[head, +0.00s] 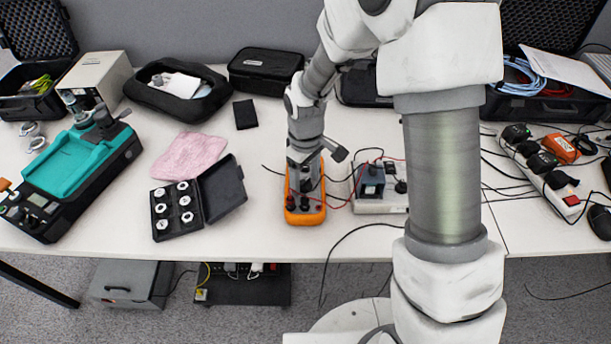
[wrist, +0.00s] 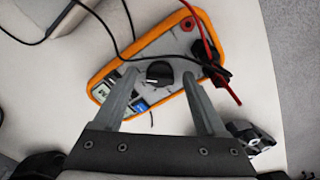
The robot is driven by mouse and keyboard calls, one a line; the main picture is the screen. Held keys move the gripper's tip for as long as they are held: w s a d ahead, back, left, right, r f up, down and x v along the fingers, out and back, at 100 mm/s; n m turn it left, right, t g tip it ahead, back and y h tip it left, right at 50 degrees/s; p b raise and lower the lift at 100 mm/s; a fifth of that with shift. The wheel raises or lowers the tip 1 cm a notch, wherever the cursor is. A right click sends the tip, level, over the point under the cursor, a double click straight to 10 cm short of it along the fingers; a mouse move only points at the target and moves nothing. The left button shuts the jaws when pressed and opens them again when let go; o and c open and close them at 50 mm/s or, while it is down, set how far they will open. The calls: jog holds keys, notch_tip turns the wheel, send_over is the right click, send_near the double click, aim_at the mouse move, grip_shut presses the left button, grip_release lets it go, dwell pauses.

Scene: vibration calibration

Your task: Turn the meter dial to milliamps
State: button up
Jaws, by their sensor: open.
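The meter (head: 304,214) is an orange-cased multimeter lying on the white table near its front edge, in the middle of the head view. In the wrist view the meter (wrist: 223,38) lies tilted across the picture. Its black round dial (wrist: 159,72) has a white pointer mark. My gripper (wrist: 162,75) is open, its two grey fingers reaching over the meter, one on each side of the dial. I cannot tell whether they touch the dial. Red and black leads (wrist: 207,45) are plugged into the meter's end. In the head view my gripper and wrist hide much of the meter.
A black case with several white round pieces (head: 173,209) lies open left of the meter. A small device on a white base (head: 380,200) stands close on the right, with loose cables. A black cable crosses above the meter. A pink cloth (head: 190,155) lies further left.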

aim_at(305, 181)
notch_tip(305, 181, up, 18)
jog(key=p, duration=0.3)
jog(key=shift+f, duration=0.25)
jog(key=shift+a+f+b, duration=0.1)
jog(key=shift+f+b, duration=0.15)
jog(key=shift+b, duration=0.5)
notch_tip(305, 181, down, 17)
jog(key=b, duration=0.4)
grip_shut()
